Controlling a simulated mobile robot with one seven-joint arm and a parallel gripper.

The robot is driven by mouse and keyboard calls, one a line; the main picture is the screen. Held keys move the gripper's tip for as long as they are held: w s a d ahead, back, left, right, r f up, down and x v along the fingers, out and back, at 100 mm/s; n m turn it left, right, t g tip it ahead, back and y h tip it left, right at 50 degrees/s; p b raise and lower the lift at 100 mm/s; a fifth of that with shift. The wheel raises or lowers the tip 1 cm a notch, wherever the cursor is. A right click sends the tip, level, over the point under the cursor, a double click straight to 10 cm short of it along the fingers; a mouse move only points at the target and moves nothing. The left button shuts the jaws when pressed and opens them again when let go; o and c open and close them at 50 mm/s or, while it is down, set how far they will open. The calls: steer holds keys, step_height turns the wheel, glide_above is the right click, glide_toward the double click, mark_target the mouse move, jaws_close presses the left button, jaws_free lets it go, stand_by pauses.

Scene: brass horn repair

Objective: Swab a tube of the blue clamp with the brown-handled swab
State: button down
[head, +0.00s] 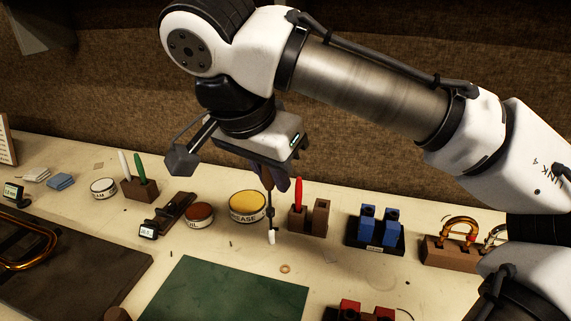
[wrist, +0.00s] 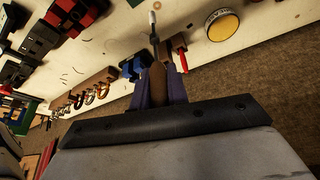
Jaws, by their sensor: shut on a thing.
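My gripper (head: 275,182) is shut on the brown-handled swab and holds it upright above the bench, white tip down. In the head view the swab's white tip (head: 271,237) hangs in front of the two-hole wooden block. The brown handle (wrist: 158,78) sits between the purple-grey fingers in the wrist view. The blue clamp (head: 367,225), two blue blocks on a black labelled base, stands on the bench to the right of the swab, apart from it. Blue blocks also show in the wrist view (wrist: 133,68). The clamp's tube openings are too small to make out.
A wooden block (head: 321,216) holds a red-handled swab (head: 298,193). A yellow-lidded grease tin (head: 247,206) stands close left of the swab. Red clamps (head: 350,308) stand at the front, and a brass-tube rack (head: 440,251) at right. The green mat (head: 225,290) is clear.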

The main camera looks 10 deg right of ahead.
steer(key=shift+r, duration=0.1)
stand_by(0.3)
steer(key=shift+r+p, duration=2.7)
steer(key=shift+r, duration=0.25)
